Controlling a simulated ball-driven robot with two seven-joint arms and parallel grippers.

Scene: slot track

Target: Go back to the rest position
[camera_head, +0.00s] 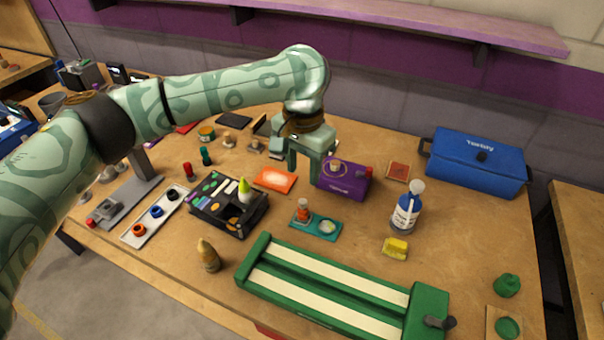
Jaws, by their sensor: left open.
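My left arm comes in from the left and reaches over the wooden table. My left gripper (303,168) points down above the middle of the table, between the orange-red card and the purple box (343,180). Its two fingers are spread apart and I see nothing between them. The right finger overlaps the left end of the purple box in the picture; I cannot tell whether it touches it. My right gripper is not in view.
A green slot track (330,290) lies along the front. A black tray (229,205), a teal plate (316,227), a white-and-blue bottle (406,210) and a yellow block (395,248) stand nearby. A blue lidded box (478,162) is at the back right. The right front has some free room.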

